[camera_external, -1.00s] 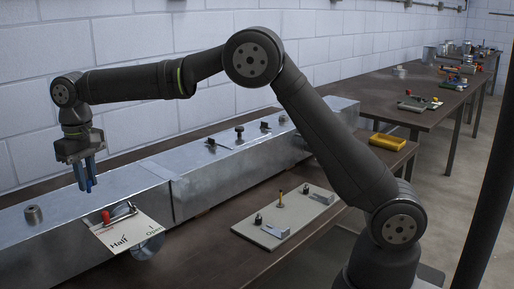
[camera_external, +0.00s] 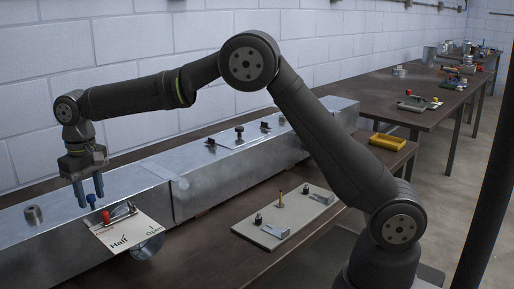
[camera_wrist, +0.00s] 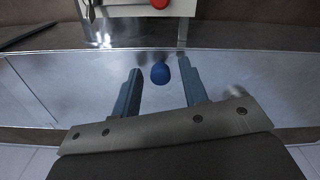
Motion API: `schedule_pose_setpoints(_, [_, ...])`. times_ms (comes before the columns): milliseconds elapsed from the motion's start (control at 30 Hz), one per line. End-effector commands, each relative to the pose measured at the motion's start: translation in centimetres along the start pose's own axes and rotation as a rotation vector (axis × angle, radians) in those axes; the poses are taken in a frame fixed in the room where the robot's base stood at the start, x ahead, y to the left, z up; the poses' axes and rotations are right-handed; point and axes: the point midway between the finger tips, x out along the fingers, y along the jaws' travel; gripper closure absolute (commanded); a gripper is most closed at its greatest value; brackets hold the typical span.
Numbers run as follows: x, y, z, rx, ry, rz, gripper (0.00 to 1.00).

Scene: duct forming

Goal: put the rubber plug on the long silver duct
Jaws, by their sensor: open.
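The long silver duct (camera_external: 150,185) lies along the bench by the wall. The rubber plug is a small blue round-topped piece; it shows in the external view (camera_external: 91,200) at the near part of the duct's top, and in the wrist view (camera_wrist: 160,73) as a blue disc over the shiny duct top (camera_wrist: 80,75). It looks to be standing on the duct; its lower end is hard to see. My gripper (camera_external: 91,202) is open, with one finger on each side of the plug and gaps between in the wrist view (camera_wrist: 160,80).
A Half/Open damper plate (camera_external: 130,234) with a red-knobbed lever hangs at the duct's front. Several dark fittings stand farther along. A grey board (camera_external: 285,217) with parts and a yellow tray (camera_external: 387,141) are to the right.

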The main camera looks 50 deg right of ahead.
Motion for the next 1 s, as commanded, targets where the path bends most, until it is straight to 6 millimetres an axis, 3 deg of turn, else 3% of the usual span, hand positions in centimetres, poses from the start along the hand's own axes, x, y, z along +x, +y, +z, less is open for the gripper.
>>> schedule_pose_setpoints(167, [-1.1,0.0,-0.1,0.000,0.003,-0.001,0.60])
schedule_pose_setpoints(500, [-8.0,0.0,0.0,0.000,0.003,-0.001,0.60])
schedule_pose_setpoints(700, [-11.2,0.0,-0.1,0.000,0.003,-0.001,0.60])
schedule_pose_setpoints(1000, [-12.3,0.0,0.0,0.000,0.000,0.000,0.60])
